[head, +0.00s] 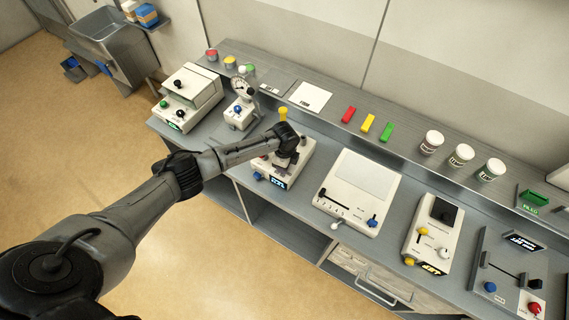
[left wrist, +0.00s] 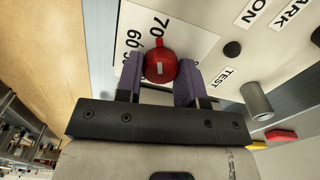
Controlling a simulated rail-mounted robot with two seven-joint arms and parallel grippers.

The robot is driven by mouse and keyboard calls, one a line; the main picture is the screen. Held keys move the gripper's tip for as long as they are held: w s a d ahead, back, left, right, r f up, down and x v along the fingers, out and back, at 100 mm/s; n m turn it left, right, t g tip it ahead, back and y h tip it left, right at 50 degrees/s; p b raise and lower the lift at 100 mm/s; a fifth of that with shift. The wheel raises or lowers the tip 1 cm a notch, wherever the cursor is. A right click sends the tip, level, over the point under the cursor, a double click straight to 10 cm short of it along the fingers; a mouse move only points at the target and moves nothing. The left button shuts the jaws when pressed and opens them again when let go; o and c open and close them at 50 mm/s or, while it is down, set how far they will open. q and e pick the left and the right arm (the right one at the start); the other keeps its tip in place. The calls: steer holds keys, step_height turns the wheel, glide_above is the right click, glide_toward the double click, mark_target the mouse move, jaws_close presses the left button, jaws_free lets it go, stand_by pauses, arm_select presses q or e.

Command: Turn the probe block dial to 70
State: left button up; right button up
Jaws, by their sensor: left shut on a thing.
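The probe block (head: 297,165) is the pale box under my left gripper (head: 288,150) in the head view; its dial is hidden there by the gripper. In the left wrist view the round red dial (left wrist: 160,67) sits between the two purple finger pads of my left gripper (left wrist: 160,77), which is shut on it. The dial's small red pointer tab points at or very near the printed 70 (left wrist: 159,23). The 60 (left wrist: 133,38) is beside it, and a lower number is partly covered by a finger. My right gripper is in neither view.
Left of the block stand a gauge device (head: 239,112) and a white box (head: 188,96). To its right are a white panel with a lever (head: 361,185) and another device (head: 432,235). Jars and coloured blocks line the back shelf. The floor in front is clear.

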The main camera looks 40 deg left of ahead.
arm_select(q)
steer(key=shift+d, duration=0.1)
steer(key=o, duration=0.9)
steer(key=shift+r+b, duration=0.4)
steer(key=shift+r, duration=6.55)
